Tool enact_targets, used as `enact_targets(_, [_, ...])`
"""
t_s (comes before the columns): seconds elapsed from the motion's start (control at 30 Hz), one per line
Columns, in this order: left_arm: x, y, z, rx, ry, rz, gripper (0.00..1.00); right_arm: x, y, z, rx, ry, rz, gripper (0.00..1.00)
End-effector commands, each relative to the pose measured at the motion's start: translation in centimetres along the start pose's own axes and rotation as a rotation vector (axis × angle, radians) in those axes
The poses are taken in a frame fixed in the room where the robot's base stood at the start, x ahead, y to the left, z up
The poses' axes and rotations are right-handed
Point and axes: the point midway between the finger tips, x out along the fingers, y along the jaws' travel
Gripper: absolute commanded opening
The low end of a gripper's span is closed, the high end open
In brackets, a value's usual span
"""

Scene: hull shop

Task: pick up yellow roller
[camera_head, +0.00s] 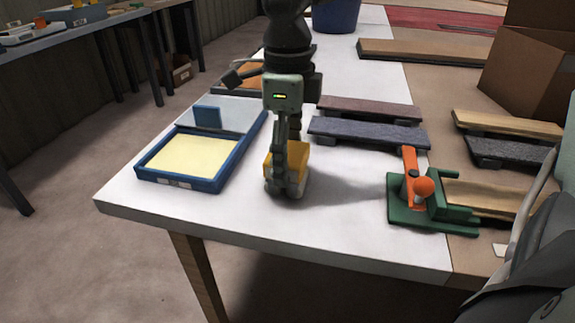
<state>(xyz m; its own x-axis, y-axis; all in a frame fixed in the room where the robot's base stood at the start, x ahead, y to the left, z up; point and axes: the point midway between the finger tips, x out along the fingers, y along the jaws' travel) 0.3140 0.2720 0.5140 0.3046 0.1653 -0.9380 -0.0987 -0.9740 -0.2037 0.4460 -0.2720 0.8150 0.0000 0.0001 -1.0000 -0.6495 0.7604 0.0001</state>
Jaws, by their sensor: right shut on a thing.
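The yellow roller (299,160) is at the middle of the white-topped table, between the fingers of my right gripper (286,186). My right gripper points down and is shut on it. The fingers hide much of the roller, and only its yellow upper part shows clearly. It is at or just above the table top; I cannot tell whether it touches. My left gripper is not in view.
A blue-rimmed tray (216,182) with a pale yellow inside lies to the left. A green and orange clamp tool (425,196) stands to the right. Dark planks (365,132) lie behind. The white table top (240,225) is clear in front, towards its near edge.

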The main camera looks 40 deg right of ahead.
Motion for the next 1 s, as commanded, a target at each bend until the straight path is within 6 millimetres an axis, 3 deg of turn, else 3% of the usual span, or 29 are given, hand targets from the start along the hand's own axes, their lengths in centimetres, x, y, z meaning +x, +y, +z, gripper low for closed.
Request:
enact_targets(0.03, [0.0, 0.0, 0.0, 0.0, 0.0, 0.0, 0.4, 0.0, 0.0, 0.0, 0.0, 0.0, 0.0, 0.42])
enact_targets(0.23, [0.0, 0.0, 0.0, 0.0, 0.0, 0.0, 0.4, 0.0, 0.0, 0.0, 0.0, 0.0, 0.001, 0.17])
enact_targets(0.67, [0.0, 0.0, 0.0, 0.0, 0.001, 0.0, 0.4, -1.1, -0.1, 0.1, 0.0, -0.003, -0.002, 0.16])
enact_targets(0.87, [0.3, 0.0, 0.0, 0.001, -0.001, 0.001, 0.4, -4.5, -0.1, 0.1, 0.001, -0.006, -0.005, 0.16])
enact_targets(1.0, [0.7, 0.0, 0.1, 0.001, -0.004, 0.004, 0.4, -8.9, -0.1, 0.2, 0.001, -0.008, -0.007, 0.16])
